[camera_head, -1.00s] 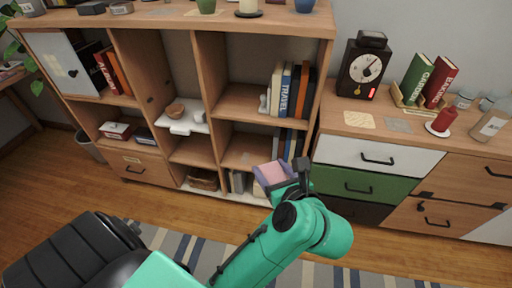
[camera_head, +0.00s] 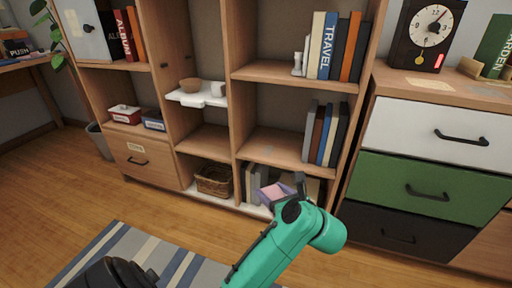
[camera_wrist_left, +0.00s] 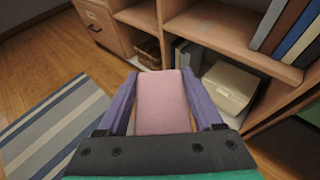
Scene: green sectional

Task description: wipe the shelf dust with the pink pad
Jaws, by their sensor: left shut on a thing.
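The pink pad (camera_head: 275,190) is held between the purple fingers of my left gripper (camera_head: 274,193), in front of the lower middle of the bookcase. In the left wrist view the pad (camera_wrist_left: 162,105) lies between both fingers, its far end pointing at the bookcase. A shelf board (camera_head: 275,148) of the bookcase is above and beyond the gripper, with a faint greyish patch on it that may be dust. The gripper appears apart from that board. My right gripper does not show.
Books (camera_head: 326,132) stand at the right of that shelf; its left part is clear. More books (camera_head: 335,45) and a white figurine stand one shelf up. A wicker basket (camera_head: 214,181) and a pale box (camera_wrist_left: 229,88) sit in the bottom compartments. Drawers (camera_head: 425,190) flank the right.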

